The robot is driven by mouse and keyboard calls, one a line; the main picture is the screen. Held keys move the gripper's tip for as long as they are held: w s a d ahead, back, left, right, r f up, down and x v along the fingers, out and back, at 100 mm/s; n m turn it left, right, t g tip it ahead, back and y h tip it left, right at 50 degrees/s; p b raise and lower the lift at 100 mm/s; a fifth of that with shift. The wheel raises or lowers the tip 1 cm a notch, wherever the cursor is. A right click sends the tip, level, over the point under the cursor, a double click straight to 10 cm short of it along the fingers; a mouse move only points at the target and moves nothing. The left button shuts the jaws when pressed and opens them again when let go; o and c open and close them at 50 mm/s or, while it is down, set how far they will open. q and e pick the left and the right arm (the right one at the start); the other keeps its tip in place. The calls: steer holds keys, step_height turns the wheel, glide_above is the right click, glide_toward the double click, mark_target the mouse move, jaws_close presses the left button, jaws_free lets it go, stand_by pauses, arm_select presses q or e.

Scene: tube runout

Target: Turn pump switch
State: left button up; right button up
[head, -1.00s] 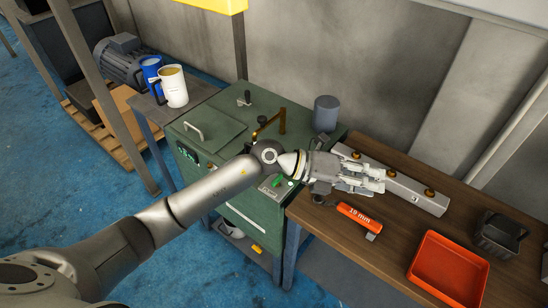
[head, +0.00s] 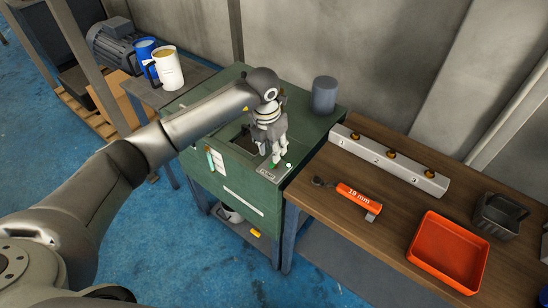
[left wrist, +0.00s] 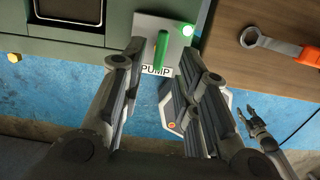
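The pump switch is a green lever (left wrist: 162,50) on a light plate (left wrist: 178,48) marked PUMP, with a lit green lamp (left wrist: 187,30) beside it. The plate (head: 267,174) sits at the front right corner of the green cabinet (head: 240,190) in the head view. My left gripper (head: 273,158) points down just above this corner and partly hides the lever there. In the left wrist view my left gripper (left wrist: 163,58) is open, and the lever shows between its fingertips, with no contact visible. What looks like my right gripper (left wrist: 256,128) shows small at the right; its fingers are unclear.
A grey cylinder (head: 324,95) stands on the cabinet's back right. The wooden bench (head: 340,240) holds a 19 mm wrench (head: 358,201), a grey block with fittings (head: 400,167), a red tray (head: 420,273) and a dark bin (head: 500,216). Mugs (head: 166,69) stand at the left.

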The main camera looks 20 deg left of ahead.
arm_select(q)
steer(key=f, duration=0.1)
steer(key=f+b, duration=0.1)
steer(key=f, duration=0.1)
steer(key=f+b, duration=0.1)
steer(key=shift+w+d+f, duration=0.15)
steer(key=shift+w+f, duration=0.15)
steer(key=shift+f, duration=0.05)
steer(key=shift+r, duration=0.2)
steer(key=shift+f, duration=0.1)
steer(key=shift+b, duration=0.3)
jaws_close()
